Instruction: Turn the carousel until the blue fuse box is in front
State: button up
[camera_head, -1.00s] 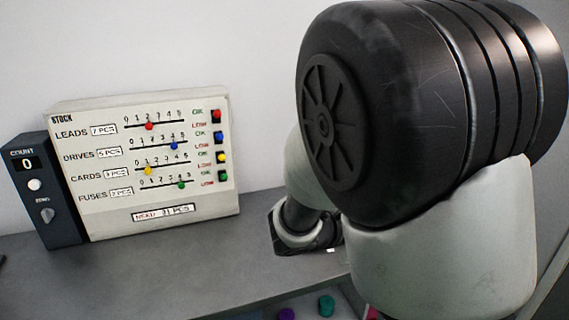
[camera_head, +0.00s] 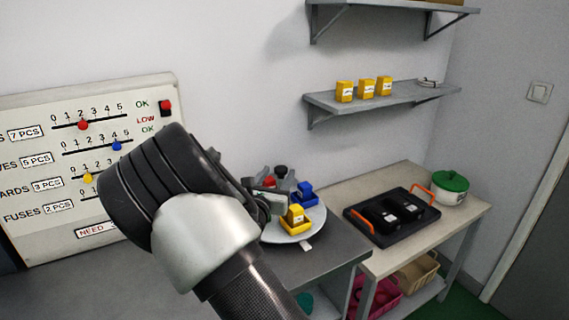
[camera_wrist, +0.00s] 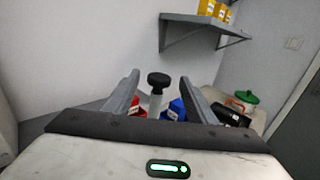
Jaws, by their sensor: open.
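The carousel (camera_head: 317,221) is a round pale plate at the bench's right end in the head view. A yellow box (camera_head: 296,217) sits at its near side, by a small white tab (camera_head: 305,246). The blue fuse box (camera_head: 305,193) sits at the back right of the plate; it also shows in the wrist view (camera_wrist: 176,110). A red box (camera_wrist: 138,109) is to the left of a pale post with a black knob (camera_wrist: 158,79). My gripper (camera_head: 268,193) is open at the plate's left side. In the wrist view the knob appears between its fingers; contact cannot be told.
A stock board (camera_head: 50,215) stands on the left. A lower side table (camera_head: 405,178) on the right holds a black tray (camera_head: 362,226) with orange handles and a green-lidded pot (camera_head: 450,188).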

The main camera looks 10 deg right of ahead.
jog(key=x, duration=0.8)
jog(key=shift+c, duration=0.4)
grip_shut()
jog(key=shift+a, duration=0.1)
